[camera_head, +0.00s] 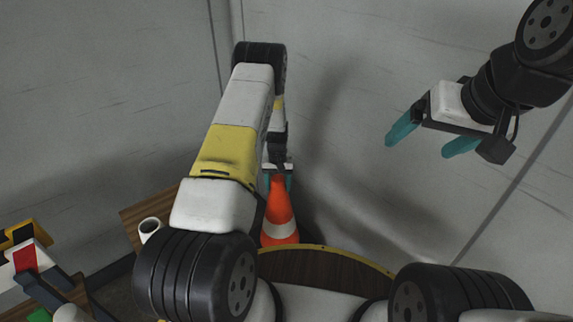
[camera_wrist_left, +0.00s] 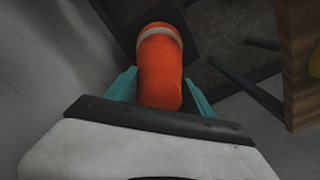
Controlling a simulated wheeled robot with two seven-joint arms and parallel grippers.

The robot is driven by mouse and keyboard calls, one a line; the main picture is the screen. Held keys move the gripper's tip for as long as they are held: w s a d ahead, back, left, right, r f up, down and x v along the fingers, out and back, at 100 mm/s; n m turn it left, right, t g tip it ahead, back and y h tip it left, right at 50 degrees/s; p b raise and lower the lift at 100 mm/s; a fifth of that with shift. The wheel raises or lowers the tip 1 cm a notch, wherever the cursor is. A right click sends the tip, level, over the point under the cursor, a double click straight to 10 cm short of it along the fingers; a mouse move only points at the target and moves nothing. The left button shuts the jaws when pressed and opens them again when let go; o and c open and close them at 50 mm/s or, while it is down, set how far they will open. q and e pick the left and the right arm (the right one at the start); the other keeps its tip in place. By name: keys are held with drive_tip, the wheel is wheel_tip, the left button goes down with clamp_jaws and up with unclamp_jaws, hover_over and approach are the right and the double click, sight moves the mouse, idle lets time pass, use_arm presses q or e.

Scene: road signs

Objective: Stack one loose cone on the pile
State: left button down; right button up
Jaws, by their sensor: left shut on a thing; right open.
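An orange cone (camera_head: 279,208) with a white band hangs upright below my left gripper (camera_head: 278,182) in the head view. In the left wrist view the cone (camera_wrist_left: 160,72) sits between the teal fingers of my left gripper (camera_wrist_left: 160,95), which are shut on its upper part. A dark square base shows behind it. My right gripper (camera_head: 425,141) is open and empty, raised at the right, well apart from the cone. No pile of cones can be made out in either view.
A wooden surface (camera_head: 130,214) with a white mug (camera_head: 150,228) is at the left. Red, yellow and green items (camera_head: 25,257) lie at the lower left. Grey walls stand behind. In the left wrist view, a wooden edge (camera_wrist_left: 294,60) and dark legs (camera_wrist_left: 250,85) are at the right.

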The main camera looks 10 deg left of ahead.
sight(279, 206)
use_arm(q)
drive_tip(key=shift+f, duration=9.8)
drive_tip(key=shift+s+f, duration=0.1)
drive_tip(key=shift+f, duration=0.05)
drive_tip(key=shift+c, duration=1.4)
unclamp_jaws()
drive_tip(key=shift+s+f, duration=0.1)
drive_tip(key=shift+s, duration=0.05)
drive_tip(key=shift+r, duration=4)
